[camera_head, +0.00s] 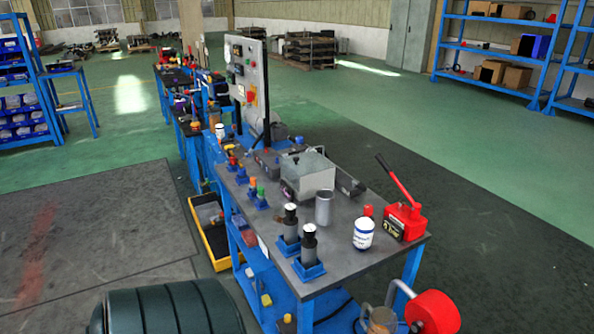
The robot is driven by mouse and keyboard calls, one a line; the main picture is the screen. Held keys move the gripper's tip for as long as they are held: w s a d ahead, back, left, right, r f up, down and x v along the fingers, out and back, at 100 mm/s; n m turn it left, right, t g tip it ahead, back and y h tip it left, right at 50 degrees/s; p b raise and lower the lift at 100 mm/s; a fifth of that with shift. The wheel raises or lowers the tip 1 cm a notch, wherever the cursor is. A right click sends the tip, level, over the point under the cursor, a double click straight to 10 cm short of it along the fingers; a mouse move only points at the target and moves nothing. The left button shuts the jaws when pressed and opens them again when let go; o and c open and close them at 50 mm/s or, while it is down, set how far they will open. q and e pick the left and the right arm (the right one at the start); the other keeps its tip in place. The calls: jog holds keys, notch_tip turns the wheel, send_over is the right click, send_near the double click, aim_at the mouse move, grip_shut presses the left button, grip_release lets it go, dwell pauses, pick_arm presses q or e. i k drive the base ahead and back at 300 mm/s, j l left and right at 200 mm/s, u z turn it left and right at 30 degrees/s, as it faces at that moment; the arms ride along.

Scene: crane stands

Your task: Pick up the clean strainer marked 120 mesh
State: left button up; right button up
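No mark reading 120 mesh is legible in the head view, so I cannot tell which item is the clean strainer. A plain grey metal cylinder (323,208) stands upright on the workbench (375,262). To its right is a white container with blue print and a red top (363,233), its print too small to read. Two dark cylinders with pale tops stand in blue holders, the rear one (290,222) and the front one (309,243). Neither of my grippers is in view.
A red hand pump with a raised lever (404,216) stands at the bench's right corner. A green ribbed drum (165,310) and a red wheel (432,311) are in front.

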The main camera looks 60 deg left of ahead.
aim_at(309, 243)
jog(key=u, duration=1.8)
